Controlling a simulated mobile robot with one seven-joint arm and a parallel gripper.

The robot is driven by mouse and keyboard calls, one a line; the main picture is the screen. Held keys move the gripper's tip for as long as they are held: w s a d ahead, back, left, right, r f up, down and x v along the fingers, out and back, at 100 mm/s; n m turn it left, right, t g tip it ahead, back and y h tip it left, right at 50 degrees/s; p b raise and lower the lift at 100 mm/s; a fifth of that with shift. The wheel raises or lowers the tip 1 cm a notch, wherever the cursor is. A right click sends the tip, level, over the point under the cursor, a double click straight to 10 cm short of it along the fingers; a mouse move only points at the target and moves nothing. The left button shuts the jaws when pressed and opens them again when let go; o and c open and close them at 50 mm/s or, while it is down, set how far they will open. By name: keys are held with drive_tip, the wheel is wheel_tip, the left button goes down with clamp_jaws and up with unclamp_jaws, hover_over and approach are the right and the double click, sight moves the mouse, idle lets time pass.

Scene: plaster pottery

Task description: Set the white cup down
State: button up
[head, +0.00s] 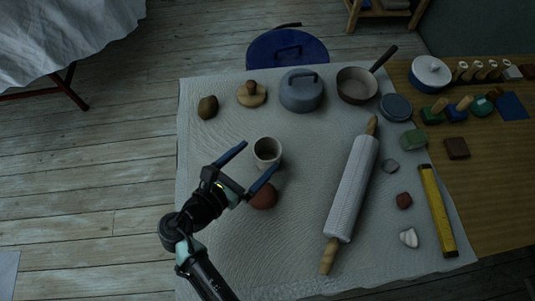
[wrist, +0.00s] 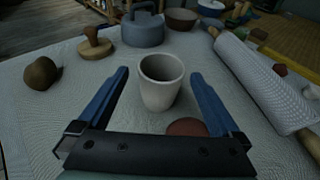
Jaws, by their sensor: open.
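The white cup (head: 267,150) stands upright on the cloth-covered table (head: 285,220), with its open mouth up. In the wrist view the cup (wrist: 160,84) sits between my two blue fingers, slightly ahead of the gripper body, with a gap on both sides. My gripper (head: 253,163) is open, its fingers spread to either side of the cup. A reddish-brown round thing (head: 263,196) lies just in front of the cup, partly hidden by my gripper in the wrist view.
A textured rolling pin (head: 352,190) lies to the right. A brown lump (head: 208,107), a wooden stamp (head: 251,95), a grey-blue lidded pot (head: 301,92) and a pan (head: 356,86) stand behind. A yellow bar (head: 436,208) and small stones lie at right. The cloth's front left is clear.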

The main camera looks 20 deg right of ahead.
sight(275, 144)
drive_tip(key=x, duration=0.4)
drive_tip(key=shift+s+d+f+b, duration=0.1)
drive_tip(key=shift+f+b, duration=0.2)
drive_tip(key=shift+f, duration=0.1)
drive_tip(key=shift+w+d+f, duration=0.1)
drive_tip(key=shift+w+d, duration=0.15)
drive_tip(key=shift+d, duration=0.15)
